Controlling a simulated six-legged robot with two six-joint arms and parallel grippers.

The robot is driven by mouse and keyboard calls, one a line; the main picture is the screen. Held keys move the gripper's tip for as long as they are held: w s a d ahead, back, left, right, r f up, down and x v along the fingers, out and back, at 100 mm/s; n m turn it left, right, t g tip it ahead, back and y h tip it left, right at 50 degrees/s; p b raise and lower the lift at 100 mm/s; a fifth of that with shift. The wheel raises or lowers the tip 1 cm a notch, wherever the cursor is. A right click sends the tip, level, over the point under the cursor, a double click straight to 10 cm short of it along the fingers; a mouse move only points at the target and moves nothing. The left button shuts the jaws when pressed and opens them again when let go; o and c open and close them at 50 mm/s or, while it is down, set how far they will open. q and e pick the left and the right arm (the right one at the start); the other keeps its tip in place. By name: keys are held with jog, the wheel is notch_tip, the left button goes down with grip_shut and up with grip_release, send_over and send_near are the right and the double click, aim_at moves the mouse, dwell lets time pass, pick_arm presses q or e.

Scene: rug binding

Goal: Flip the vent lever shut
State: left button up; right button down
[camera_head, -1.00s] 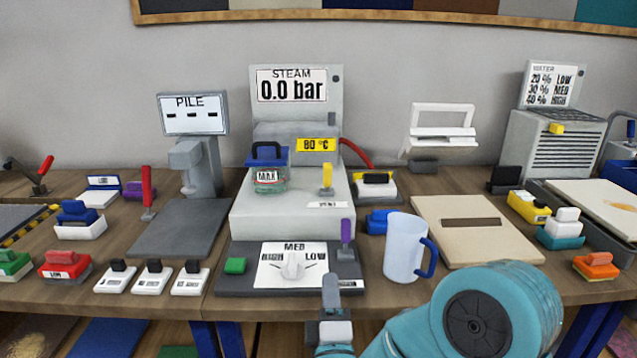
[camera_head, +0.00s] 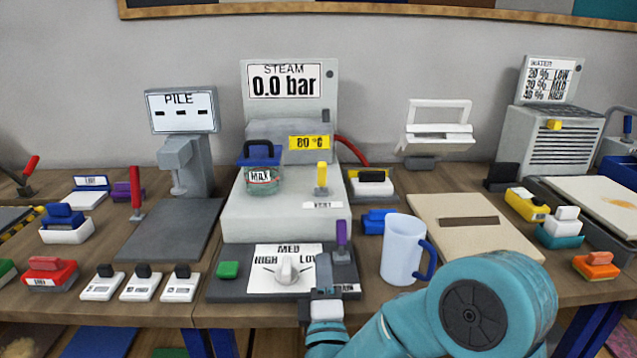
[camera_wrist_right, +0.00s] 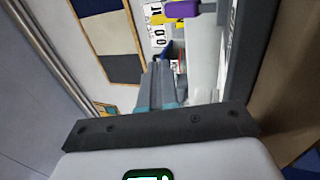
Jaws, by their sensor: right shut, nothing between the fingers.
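The vent lever (camera_head: 322,178) is yellow and stands upright on the pale steam unit (camera_head: 285,215), just behind its VENT label (camera_head: 323,205). My right gripper (camera_head: 323,268) is shut and empty. It is over the right front of the dark dial panel (camera_head: 232,290), nearer the front than the vent lever and apart from it. A purple lever (camera_head: 341,235) stands upright between them, a little to the right. The purple lever's knob (camera_wrist_right: 181,9) also shows at the top of the right wrist view, with something yellow beside it. My left gripper is out of view.
A white dial (camera_head: 288,269) is just left of the gripper. A lidded jar (camera_head: 264,180) sits left of the vent lever. A frosted mug (camera_head: 402,250) with a blue handle stands to the right. A red hose (camera_head: 352,149) runs behind.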

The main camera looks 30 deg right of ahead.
aim_at(322, 174)
jog(key=p+x, duration=0.2)
jog(key=x, duration=1.9)
jog(key=shift+d+p, duration=0.15)
jog(key=shift+p, duration=0.25)
